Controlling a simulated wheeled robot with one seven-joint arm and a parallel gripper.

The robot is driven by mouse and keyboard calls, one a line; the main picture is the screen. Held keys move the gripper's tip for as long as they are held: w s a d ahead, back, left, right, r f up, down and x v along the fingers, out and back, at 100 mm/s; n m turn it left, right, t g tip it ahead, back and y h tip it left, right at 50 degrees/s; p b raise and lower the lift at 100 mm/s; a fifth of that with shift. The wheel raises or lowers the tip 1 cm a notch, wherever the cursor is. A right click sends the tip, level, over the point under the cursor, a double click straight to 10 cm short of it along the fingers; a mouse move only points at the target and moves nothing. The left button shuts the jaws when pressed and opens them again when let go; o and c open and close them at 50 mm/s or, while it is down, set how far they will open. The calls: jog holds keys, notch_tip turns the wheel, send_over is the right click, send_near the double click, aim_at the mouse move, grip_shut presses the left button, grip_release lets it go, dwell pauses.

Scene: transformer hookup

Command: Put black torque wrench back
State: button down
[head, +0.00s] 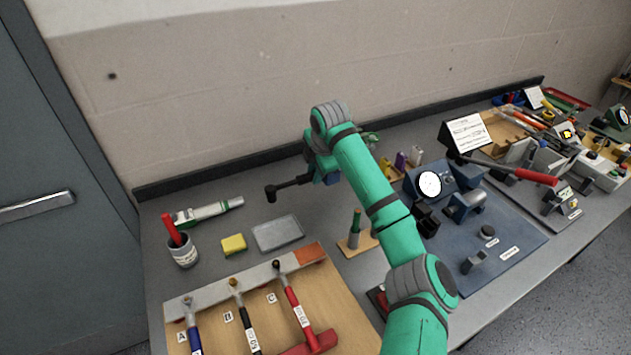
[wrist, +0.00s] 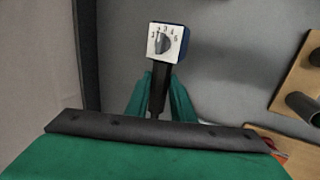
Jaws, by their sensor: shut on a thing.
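My gripper (wrist: 158,105) is shut on a black-shafted tool (wrist: 157,88), with the shaft between its green fingers. The tool's blue block has a white numbered dial face (wrist: 164,43). In the head view the tool's black shaft (head: 290,186) points left from my gripper (head: 325,170), ending in a short black head above the bench. A black-handled torque wrench (head: 245,318) lies on the wooden rack (head: 340,310) by label B, between a blue-handled wrench (head: 193,335) at A and a red-handled wrench (head: 296,308) at C. The lower ends of the blue and black handles are cut off.
A grey cup (head: 184,256) with a red-handled item, a yellow sponge (head: 233,244) and a grey tray (head: 278,233) stand beyond the rack. A small wooden stand (head: 357,243) is to its right. A blue base plate (head: 475,250) with devices and a gauge fills the bench further right.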

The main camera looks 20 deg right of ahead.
jog(key=shift+w+d+f, duration=0.25)
jog(key=shift+w+f, duration=0.15)
jog(key=shift+f, duration=0.15)
notch_tip(320, 180, down, 2)
jog(key=shift+f, duration=0.1)
jog(key=shift+w+f, duration=0.1)
jog(key=shift+f, duration=0.3)
jog(key=shift+s, duration=0.2)
jog(key=c, duration=1.5)
grip_release()
jog(key=shift+f, duration=0.15)
jog(key=shift+c, duration=0.2)
jog(key=v, duration=1.2)
